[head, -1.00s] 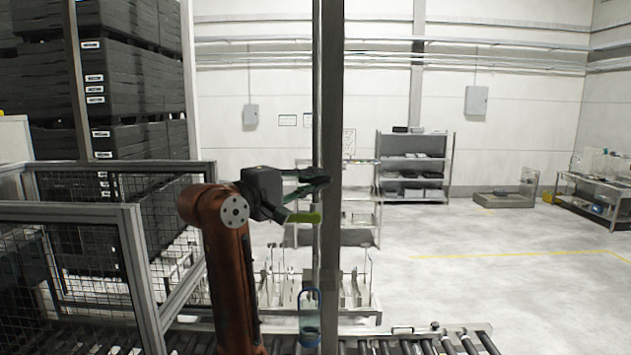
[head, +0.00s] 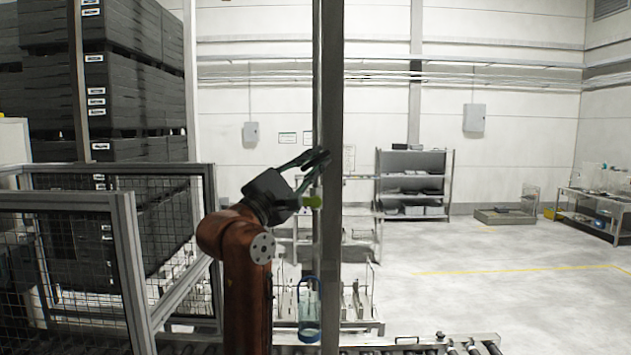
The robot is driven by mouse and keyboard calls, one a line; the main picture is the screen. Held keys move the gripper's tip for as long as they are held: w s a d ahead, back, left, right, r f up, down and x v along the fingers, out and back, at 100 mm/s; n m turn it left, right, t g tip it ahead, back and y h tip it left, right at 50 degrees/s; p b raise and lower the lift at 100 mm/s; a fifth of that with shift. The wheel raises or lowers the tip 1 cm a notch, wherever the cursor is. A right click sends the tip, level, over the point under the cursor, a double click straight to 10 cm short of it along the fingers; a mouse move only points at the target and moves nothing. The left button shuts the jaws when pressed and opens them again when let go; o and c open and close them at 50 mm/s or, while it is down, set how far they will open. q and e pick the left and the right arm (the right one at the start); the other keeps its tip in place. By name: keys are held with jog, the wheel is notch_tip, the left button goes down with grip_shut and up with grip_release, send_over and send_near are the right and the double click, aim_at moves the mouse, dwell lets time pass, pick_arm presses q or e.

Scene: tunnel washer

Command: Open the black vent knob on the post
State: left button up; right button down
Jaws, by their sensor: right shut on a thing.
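The grey post (head: 332,90) stands upright in the middle of the view, with a thin pipe running up its left side. My right gripper (head: 317,180) reaches the post from the left, tilted up, with its dark upper finger and the yellow-green pad of its lower finger at the pipe. It is shut on the black vent knob, which is mostly hidden between the fingers and hard to tell from them. My left gripper is not in view.
A blue-handled clear container (head: 309,318) hangs low at the post. A mesh fence (head: 170,240) and stacked black crates (head: 125,85) stand left. A roller conveyor (head: 420,345) runs along the bottom.

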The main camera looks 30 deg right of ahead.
jog(key=n+t+b, duration=0.3)
jog(key=n, duration=0.1)
jog(key=n+t+y+b, duration=0.1)
jog(key=n+t+b, duration=0.2)
jog(key=f+n+t+b, duration=0.1)
jog(key=n+t+b, duration=0.1)
jog(key=n+t, duration=0.1)
jog(key=shift+d+n+t+b, duration=0.1)
jog(key=shift+n+t+b, duration=0.25)
jog(key=shift+n, duration=0.45)
jog(key=n+t+y+b, duration=0.2)
jog(key=n+b, duration=0.1)
jog(key=b, duration=0.1)
jog(key=n+t+y+b, duration=0.3)
jog(key=n+b, duration=0.1)
jog(key=shift+r, duration=0.15)
jog(key=shift+r+n+t+y+b, duration=0.2)
jog(key=shift+n+t+y+b, duration=0.15)
jog(key=shift+n+y+b, duration=0.45)
jog(key=shift+s+r+n+b, duration=0.1)
jog(key=shift+n+b, duration=0.2)
jog(key=shift+b, duration=0.05)
jog(key=shift+s+r, duration=0.1)
jog(key=shift+r, duration=0.05)
jog(key=c, duration=2)
grip_release()
jog(key=shift+c, duration=0.2)
jog(key=v, duration=1.2)
